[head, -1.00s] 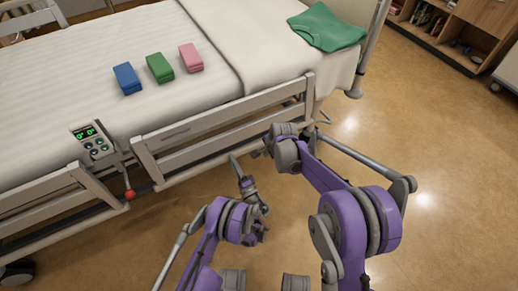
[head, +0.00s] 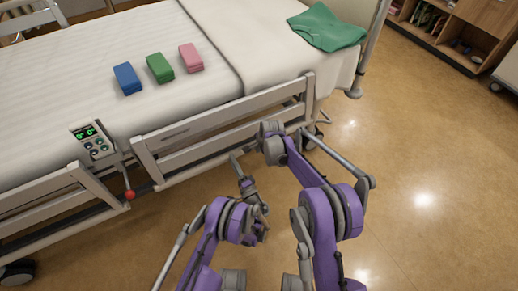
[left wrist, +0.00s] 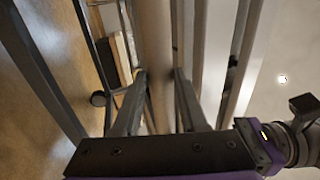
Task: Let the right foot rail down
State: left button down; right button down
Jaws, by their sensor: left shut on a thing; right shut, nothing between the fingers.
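The near-side rail at the bed's right part (head: 225,119) is a pale frame with a top bar and a lower bar, standing raised beside the mattress. My left gripper (head: 234,158) is at its lower part. In the left wrist view the two fingers (left wrist: 158,90) are closed on a beige bar of the rail (left wrist: 155,40). My right gripper (head: 262,148) is shut and empty close to the rail's outer side, its fingertips partly hidden. A lever with a red knob (head: 130,194) hangs at the gap between the two rail sections.
A control panel with a green display (head: 92,140) sits left of the lever. Blue (head: 127,79), green (head: 160,68) and pink (head: 191,58) blocks and a green cloth (head: 326,27) lie on the bed. A shelf (head: 450,30) stands far right. The floor (head: 430,150) at right is clear.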

pick_arm(q)
jog(key=shift+f, duration=0.35)
jog(key=shift+c, duration=2.2)
grip_release()
jog(key=shift+r, duration=0.15)
pick_arm(e)
jog(key=shift+w+a+f+t, duration=0.3)
jog(key=shift+w, duration=0.2)
